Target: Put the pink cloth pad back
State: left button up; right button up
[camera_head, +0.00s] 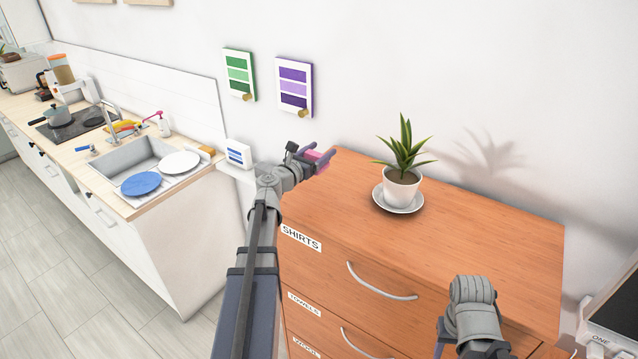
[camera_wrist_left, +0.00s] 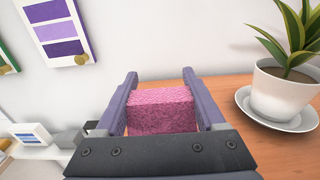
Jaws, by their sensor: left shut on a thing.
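The pink cloth pad (camera_wrist_left: 162,110) is a fuzzy block between the two fingers of my left gripper (camera_wrist_left: 160,98) in the left wrist view. In the head view the pad (camera_head: 312,157) is partly hidden by my left gripper (camera_head: 319,161), which is shut on it. The gripper holds it near the back left corner of the wooden dresser (camera_head: 330,213). I cannot tell whether the pad touches the dresser top. My right arm shows at the lower right, in front of the dresser, and its fingertips are not clearly seen.
A potted plant (camera_head: 402,186) on a white saucer (camera_head: 399,206) stands on the dresser, right of my left gripper. A small shelf (camera_head: 238,172) with a blue-and-white box (camera_head: 238,153) is at the left. Green (camera_head: 239,73) and purple (camera_head: 294,86) panels hang on the wall. The dresser's front top is clear.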

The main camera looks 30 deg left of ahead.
pick_arm(q)
jog(key=shift+f+b, duration=3.7)
jog(key=shift+f, duration=0.55)
jog(key=shift+f, duration=0.15)
jog(key=o, duration=1.3)
jog(key=shift+s+r, duration=0.1)
jog(key=shift+r, duration=0.15)
jog(key=s, duration=0.8)
jog(key=s+a, duration=0.1)
jog(key=s, duration=0.2)
jog(key=shift+s, duration=0.4)
